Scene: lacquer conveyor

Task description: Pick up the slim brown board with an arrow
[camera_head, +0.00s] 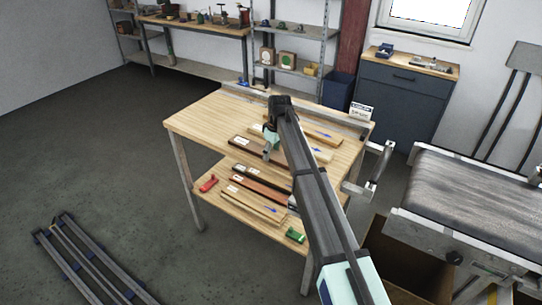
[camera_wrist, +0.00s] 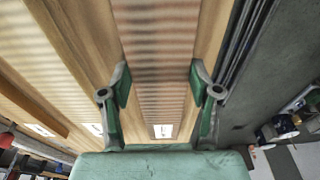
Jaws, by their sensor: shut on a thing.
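My gripper (camera_wrist: 160,85) has its two green-padded fingers on either side of a brown ribbed board (camera_wrist: 160,45), shut on it. The board has a white label near its lower end in the wrist view; I see no arrow on it there. In the head view my gripper (camera_head: 268,150) is low over the wooden table, at a dark brown board (camera_head: 249,146) with a white label. My arm hides part of this board. Pale boards with blue arrows (camera_head: 324,136) lie behind it, partly covered by my arm.
The table (camera_head: 200,118) has a lower shelf with several labelled boards (camera_head: 262,188), a red item (camera_head: 208,183) and a green item (camera_head: 295,235). A conveyor (camera_head: 470,205) stands at right. Dark rails (camera_head: 90,262) lie on the floor at left. The left floor is otherwise open.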

